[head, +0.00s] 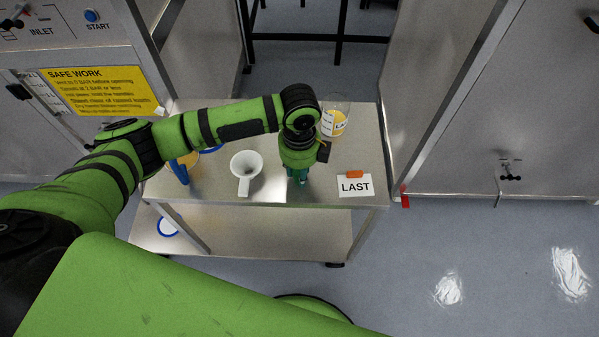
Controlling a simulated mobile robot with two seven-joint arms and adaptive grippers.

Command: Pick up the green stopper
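My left gripper (299,172) points down over the front middle of the metal cart top (268,193), at the end of my green arm. A small dark teal-green shape shows at its fingertips, low against the cart top. I cannot tell whether this is the green stopper or part of the fingers, and no other green stopper shows. The wrist hides most of the fingers, so their opening is unclear. My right gripper is out of view.
A LAST card (355,187) with an orange piece (354,174) lies right. Behind is a clear beaker (340,123) with yellow contents. A blue-and-yellow item (180,170) stands far left. Steel cabinets flank the cart.

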